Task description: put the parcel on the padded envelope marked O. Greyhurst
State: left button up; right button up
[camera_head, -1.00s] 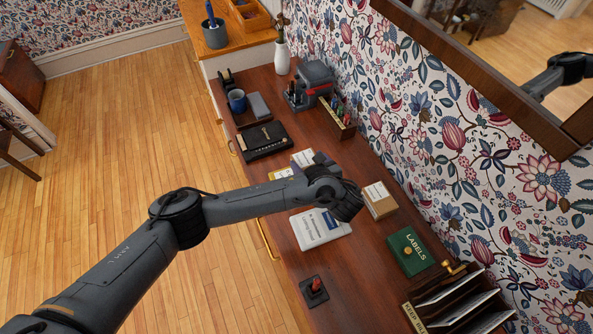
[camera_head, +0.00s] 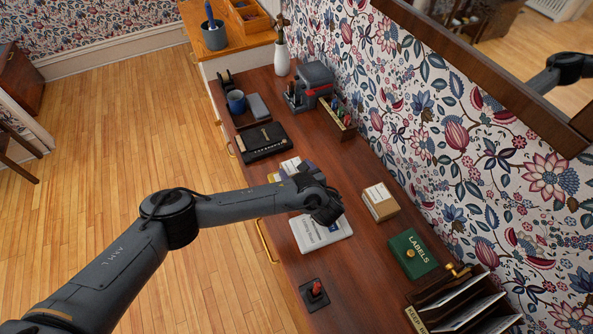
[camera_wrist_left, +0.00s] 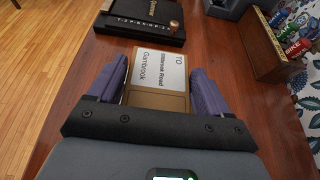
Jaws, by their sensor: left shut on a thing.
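My left gripper (camera_wrist_left: 157,80) is shut on a brown parcel (camera_wrist_left: 157,101). The parcel has a white label reading "TO ... In the head view the held parcel's pale label (camera_head: 290,165) shows just beyond my wrist, which partly hides the fingers. How high it is above the desk is hard to tell. A white padded envelope (camera_head: 325,236) with dark print lies flat on the desk, partly under my wrist in the picture. Its writing is too small to read. My right gripper is not in view.
A second brown box (camera_head: 380,203) with a white label lies right of the envelope. A green LABELS box (camera_head: 413,254), a letter rack (camera_head: 462,306) and a stamp (camera_head: 315,291) stand nearer. A black case (camera_head: 263,141) lies behind. Bare desk shows around the envelope.

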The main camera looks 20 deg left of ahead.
pick_arm(q)
jog(key=o, duration=1.1)
jog(key=shift+s+d+r, duration=0.15)
jog(key=shift+s+d, duration=0.2)
pick_arm(e)
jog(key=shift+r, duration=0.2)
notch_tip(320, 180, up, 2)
jog(key=p, duration=0.2)
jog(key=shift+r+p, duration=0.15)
jog(key=shift+p, duration=0.25)
pick_arm(q)
jog(key=v, duration=1.1)
